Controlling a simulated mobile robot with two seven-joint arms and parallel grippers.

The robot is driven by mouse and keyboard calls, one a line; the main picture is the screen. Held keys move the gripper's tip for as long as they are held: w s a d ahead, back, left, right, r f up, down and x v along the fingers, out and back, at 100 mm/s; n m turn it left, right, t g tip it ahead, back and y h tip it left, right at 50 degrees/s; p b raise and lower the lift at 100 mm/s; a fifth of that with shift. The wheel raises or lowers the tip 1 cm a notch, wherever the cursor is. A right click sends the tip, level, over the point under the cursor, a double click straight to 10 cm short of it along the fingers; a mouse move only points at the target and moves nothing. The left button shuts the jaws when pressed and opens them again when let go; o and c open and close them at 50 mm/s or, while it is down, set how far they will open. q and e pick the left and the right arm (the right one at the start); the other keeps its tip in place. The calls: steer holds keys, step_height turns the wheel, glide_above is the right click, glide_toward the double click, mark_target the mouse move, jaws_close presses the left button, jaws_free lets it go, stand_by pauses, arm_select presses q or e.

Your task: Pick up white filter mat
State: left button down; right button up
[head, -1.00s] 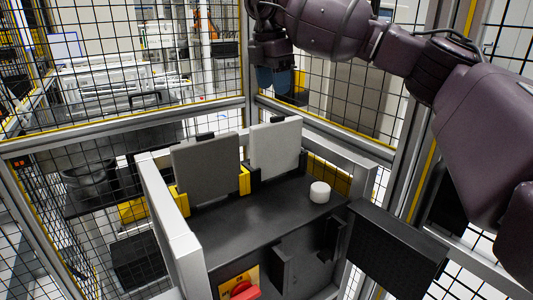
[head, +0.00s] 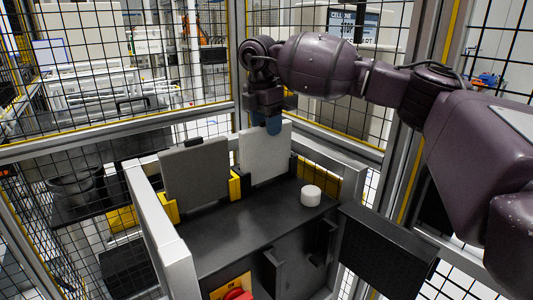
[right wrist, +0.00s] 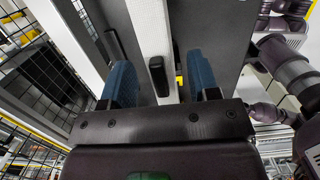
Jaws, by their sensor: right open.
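The white filter mat (head: 264,155) stands upright in its holder on the dark bench, to the right of a grey mat (head: 195,175). My right gripper (head: 273,124) is above its top edge, pointing down. In the right wrist view, the blue fingers of the right gripper (right wrist: 160,82) are apart, one on each side of a pale edge with a black tab (right wrist: 157,75), apparently the top of the white mat. Contact with the tab cannot be made out. My left gripper is not in view.
A white round piece (head: 311,195) stands on the bench right of the mats. A pale frame bar (head: 160,230) borders the bench at the left. A red switch (head: 237,294) is at the front. Mesh fencing surrounds the station.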

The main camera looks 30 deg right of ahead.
steer(key=shift+d+f, duration=0.1)
steer(key=shift+f, duration=0.6)
steer(key=c, duration=0.9)
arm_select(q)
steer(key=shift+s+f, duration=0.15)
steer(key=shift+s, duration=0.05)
arm_select(e)
jaws_close()
